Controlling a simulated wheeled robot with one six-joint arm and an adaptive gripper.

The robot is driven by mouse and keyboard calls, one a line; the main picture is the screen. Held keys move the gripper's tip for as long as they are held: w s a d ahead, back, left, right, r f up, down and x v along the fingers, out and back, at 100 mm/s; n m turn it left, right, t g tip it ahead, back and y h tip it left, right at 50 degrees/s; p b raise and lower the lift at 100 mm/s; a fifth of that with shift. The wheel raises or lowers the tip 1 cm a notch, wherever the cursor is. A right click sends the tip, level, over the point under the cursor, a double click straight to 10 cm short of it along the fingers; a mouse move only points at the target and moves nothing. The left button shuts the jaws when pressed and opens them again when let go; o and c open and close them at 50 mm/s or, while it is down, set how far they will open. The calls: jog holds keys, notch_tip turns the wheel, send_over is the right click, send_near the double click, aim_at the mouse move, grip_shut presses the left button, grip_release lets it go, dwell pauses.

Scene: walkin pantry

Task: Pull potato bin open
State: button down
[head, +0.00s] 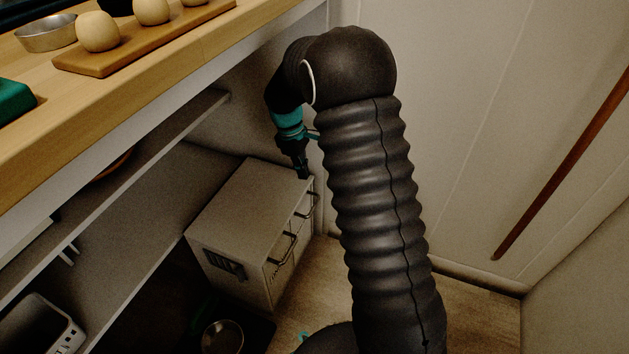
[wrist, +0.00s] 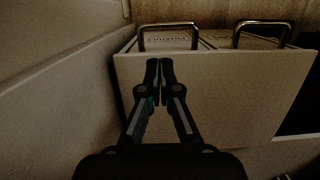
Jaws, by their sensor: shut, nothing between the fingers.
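A pale cabinet (head: 245,205) stands low under the counter, with metal handles on its front at the right. A far handle (head: 309,203) and a near handle (head: 284,248) show. My gripper (head: 303,175) points down at the cabinet's far top front corner, above the far handle. In the wrist view my gripper (wrist: 159,62) has its fingertips together and empty, over the cabinet's pale top (wrist: 225,95). Just past the top's edge are a left handle (wrist: 168,30) and a right handle (wrist: 262,27). A small label by the left handle is too dim to read. I cannot tell which bin holds potatoes.
A wooden counter (head: 130,88) and a shelf (head: 130,150) overhang at the left. A pale wall (head: 470,130) closes the back right. A metal bowl (head: 222,335) sits low before the cabinet. Some bare floor (head: 480,315) shows at the right.

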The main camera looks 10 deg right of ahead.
notch_tip(320, 180, down, 9)
jog(key=s+d+b, duration=0.1)
jog(key=shift+s+d, duration=0.15)
jog(key=shift+d, duration=0.2)
